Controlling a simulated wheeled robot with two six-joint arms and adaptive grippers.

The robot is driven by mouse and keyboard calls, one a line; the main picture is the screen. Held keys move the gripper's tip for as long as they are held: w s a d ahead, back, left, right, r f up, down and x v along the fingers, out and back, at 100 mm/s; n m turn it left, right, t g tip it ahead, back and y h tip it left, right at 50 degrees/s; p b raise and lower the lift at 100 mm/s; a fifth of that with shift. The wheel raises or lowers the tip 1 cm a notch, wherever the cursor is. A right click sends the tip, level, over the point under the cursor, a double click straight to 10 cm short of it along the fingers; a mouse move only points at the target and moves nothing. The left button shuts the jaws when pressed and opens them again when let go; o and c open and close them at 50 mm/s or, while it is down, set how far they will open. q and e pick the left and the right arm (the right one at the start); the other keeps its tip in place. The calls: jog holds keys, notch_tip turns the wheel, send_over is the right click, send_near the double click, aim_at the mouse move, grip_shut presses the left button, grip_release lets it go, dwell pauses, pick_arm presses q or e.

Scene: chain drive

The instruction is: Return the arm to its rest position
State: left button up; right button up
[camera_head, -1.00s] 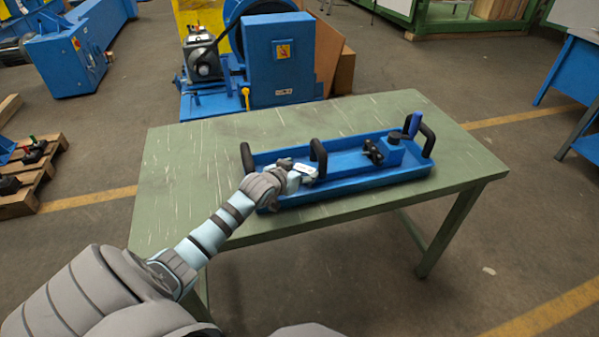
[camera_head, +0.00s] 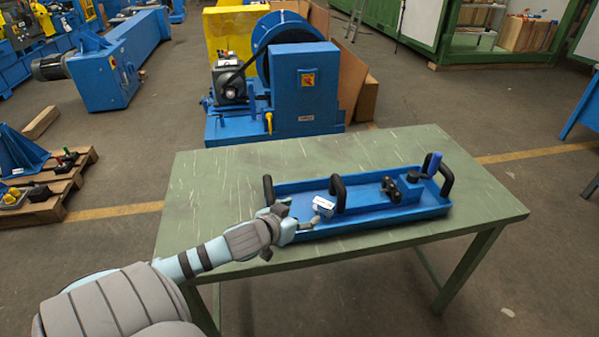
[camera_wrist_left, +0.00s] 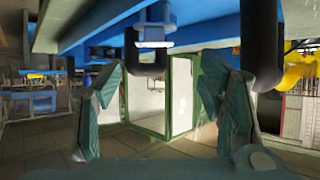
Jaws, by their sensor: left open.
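My left gripper (camera_head: 302,224) is at the front left edge of the blue tray (camera_head: 398,213) on the green table (camera_head: 225,180). In the left wrist view the two fingers of my left gripper (camera_wrist_left: 163,110) stand apart with nothing between them. A small block with a white label (camera_head: 323,204) is in the tray beside the middle black handle (camera_head: 338,190), a little beyond the fingertips and apart from them. My left arm comes in from the lower left over the table's front left corner. My right gripper is not in view.
A blue machine (camera_head: 306,92) stands behind the table. A wooden pallet (camera_head: 45,205) lies at the left. The table's left part is clear.

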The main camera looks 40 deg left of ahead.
pick_arm(q)
jog(key=shift+s, duration=0.1)
jog(key=s+d+f+m+g+h, duration=0.15)
jog(key=s+d+f+g, duration=0.3)
jog(key=s+d, duration=0.5)
jog(key=s+d+f+m+g, duration=0.2)
jog(key=s+d+f+g, duration=0.3)
jog(key=s, duration=0.8)
notch_tip(320, 180, down, 20)
jog(key=s, duration=0.1)
jog(key=s+a+f+g, duration=0.1)
jog(key=s+f, duration=1.2)
jog(key=s, duration=0.1)
jog(key=shift+s+a+n, duration=0.15)
jog(key=shift+a+n, duration=0.05)
jog(key=shift+n, duration=0.25)
